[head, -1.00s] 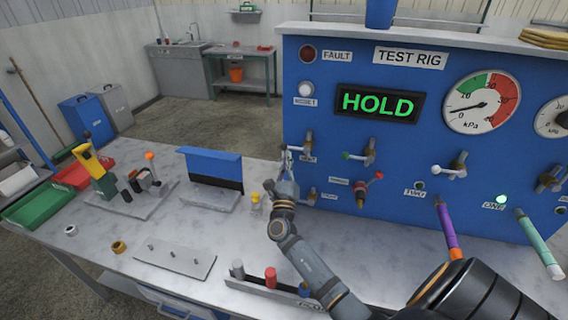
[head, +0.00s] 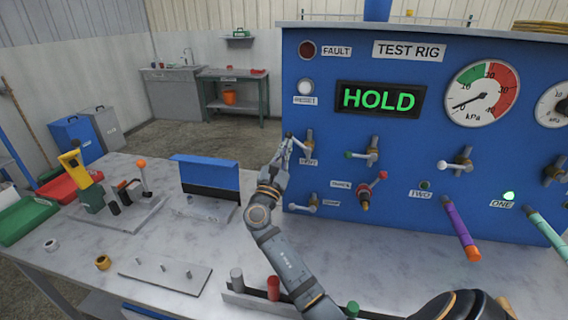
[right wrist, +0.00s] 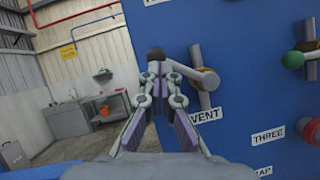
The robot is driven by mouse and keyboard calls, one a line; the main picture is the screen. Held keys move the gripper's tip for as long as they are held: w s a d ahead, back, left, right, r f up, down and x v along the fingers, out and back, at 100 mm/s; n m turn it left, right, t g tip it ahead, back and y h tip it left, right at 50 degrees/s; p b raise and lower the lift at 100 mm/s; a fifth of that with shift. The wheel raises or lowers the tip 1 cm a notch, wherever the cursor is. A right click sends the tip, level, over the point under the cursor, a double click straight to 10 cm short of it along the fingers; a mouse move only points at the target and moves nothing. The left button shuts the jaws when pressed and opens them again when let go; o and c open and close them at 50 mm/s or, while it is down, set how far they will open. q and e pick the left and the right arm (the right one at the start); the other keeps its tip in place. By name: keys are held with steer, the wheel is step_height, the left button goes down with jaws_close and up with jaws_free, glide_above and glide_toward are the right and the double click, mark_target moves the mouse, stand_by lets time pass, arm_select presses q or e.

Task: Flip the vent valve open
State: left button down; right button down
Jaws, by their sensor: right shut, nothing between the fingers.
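The vent valve (head: 309,141) is on the left part of the blue test rig panel, above its VENT label (head: 309,162). In the right wrist view, the valve's pale lever (right wrist: 181,68) points left from its brass-coloured stem and ends in a dark knob (right wrist: 157,54). My right gripper (head: 287,146) is shut and empty at the lever's knob end. Its fingertips (right wrist: 157,72) show just below the knob in the right wrist view; I cannot tell if they touch it. The display (head: 379,99) reads HOLD. My left gripper is not in view.
A green-knobbed valve (head: 365,154) and a red-handled valve (head: 370,190) sit to the right of the vent valve. Purple (head: 460,230) and pale green (head: 548,232) hoses hang at the right. A blue-topped stand (head: 207,173) is on the bench at left.

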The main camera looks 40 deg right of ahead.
steer(key=shift+s+d+r+m+g+b, duration=0.55)
steer(key=shift+m+g, duration=0.6)
steer(key=shift+m, duration=1)
steer(key=shift+s+d+r+m+g+b, duration=0.2)
steer(key=shift+r+m+g+b, duration=0.8)
steer(key=shift+m, duration=1.1)
steer(key=shift+s+d+r+m+g+b, duration=0.4)
steer(key=shift+m+g, duration=0.95)
steer(key=shift+m, duration=0.8)
steer(key=shift+f, duration=0.1)
